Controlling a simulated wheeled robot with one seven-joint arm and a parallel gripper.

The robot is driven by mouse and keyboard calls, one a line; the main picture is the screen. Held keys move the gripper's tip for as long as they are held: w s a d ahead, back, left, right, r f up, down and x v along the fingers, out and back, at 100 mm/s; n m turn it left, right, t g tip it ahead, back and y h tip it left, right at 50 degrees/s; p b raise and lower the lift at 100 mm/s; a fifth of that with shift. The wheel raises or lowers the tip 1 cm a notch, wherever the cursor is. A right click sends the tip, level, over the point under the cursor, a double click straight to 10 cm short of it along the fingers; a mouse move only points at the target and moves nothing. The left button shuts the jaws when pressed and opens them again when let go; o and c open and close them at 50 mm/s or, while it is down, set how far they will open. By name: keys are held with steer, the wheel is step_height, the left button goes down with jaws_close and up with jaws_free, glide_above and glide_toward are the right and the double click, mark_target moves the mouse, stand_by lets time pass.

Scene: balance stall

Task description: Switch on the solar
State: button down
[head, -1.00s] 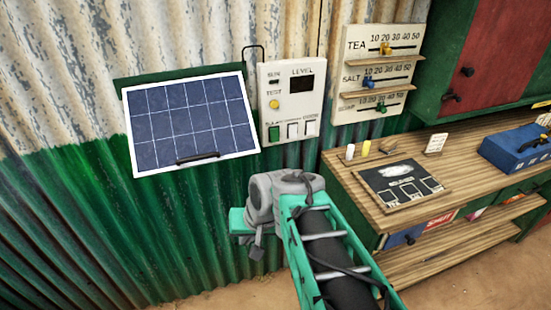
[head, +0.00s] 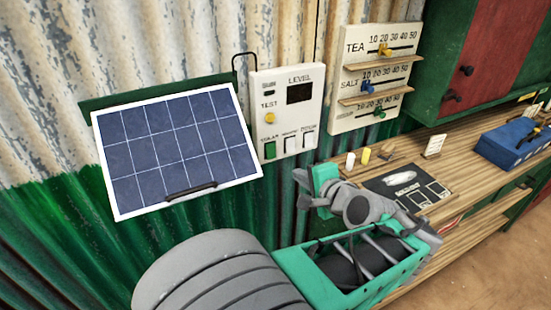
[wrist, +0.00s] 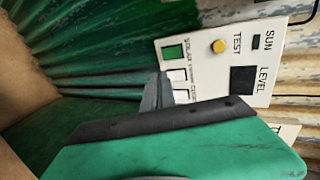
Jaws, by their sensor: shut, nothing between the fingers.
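The white control panel (head: 285,112) hangs on the corrugated wall, and its wiring loops out at the top. It carries the green SOLAR switch (head: 270,150), two white switches (head: 299,142) to its right, a yellow TEST button (head: 270,117) and a dark LEVEL display (head: 299,93). The wrist view also shows the SOLAR switch (wrist: 173,52), uncovered. My gripper (wrist: 157,92) is shut and empty; its grey fingertips appear just beside the white switches in that view. Whether they touch the panel I cannot tell. In the head view the fingertips are not clear.
A framed solar panel (head: 175,150) with a black handle (head: 190,191) is left of the control panel. A slider board (head: 370,80) hangs to the right. Below it a wooden bench (head: 470,165) holds a slate (head: 408,190) and a blue box (head: 515,145).

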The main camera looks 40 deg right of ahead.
glide_toward(273, 158)
steer(key=x, duration=0.5)
steer(key=shift+w+f+p, duration=0.2)
steer(key=shift+p, duration=0.1)
steer(key=shift+w+d+f, duration=0.1)
steer(key=shift+w+d, duration=0.05)
steer(key=shift+w, duration=0.35)
steer(key=shift+f, duration=0.1)
